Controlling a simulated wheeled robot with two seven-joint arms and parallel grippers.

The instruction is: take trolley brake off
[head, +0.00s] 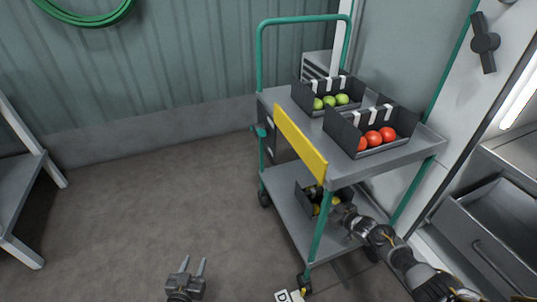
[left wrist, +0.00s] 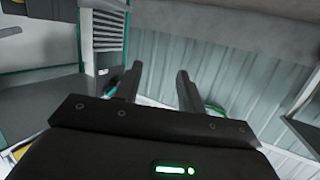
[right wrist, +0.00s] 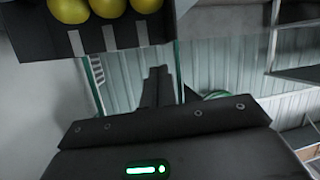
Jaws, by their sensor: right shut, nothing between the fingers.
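The trolley (head: 350,172) has a green frame and grey shelves and stands at the right of the head view. A teal handle-like part (head: 260,130) sticks out from its left side; I cannot tell for sure that it is the brake, or how it is set. Dark casters show at its feet, one at the front (head: 303,285). My left gripper (head: 194,264) is open and empty, over the floor left of the trolley, apart from it. My right gripper (right wrist: 158,74) is shut and empty; in the head view its arm reaches to the lower shelf, by the crate there.
Dark crates of green tomatoes (head: 335,101) and red tomatoes (head: 374,138) stand on the top shelf. A lower crate (right wrist: 97,40) holds yellow tomatoes. A yellow panel (head: 301,143) edges the top shelf. A drawer unit (head: 490,235) is at right, a bench (head: 22,170) at left. The middle floor is clear.

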